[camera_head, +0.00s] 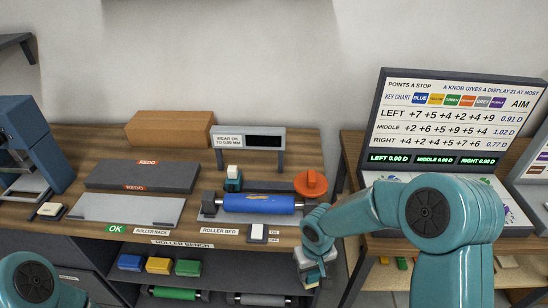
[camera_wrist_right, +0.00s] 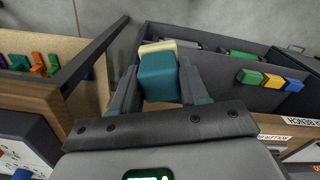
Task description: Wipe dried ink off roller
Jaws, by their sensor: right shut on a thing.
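The block is apart from the roller. A similar teal and white block (camera_head: 233,184) stands behind the roller's left part. My left gripper is out of the frames; only part of my left arm shows.
An orange knob (camera_head: 311,183) is at the roller's right end. A switch (camera_head: 257,234) sits on the bench front. The roller rack (camera_head: 130,210) and a dark REDO tray (camera_head: 140,178) are left. The sign board (camera_head: 455,120) stands right. Shelves below hold coloured blocks (camera_head: 158,265) and rollers.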

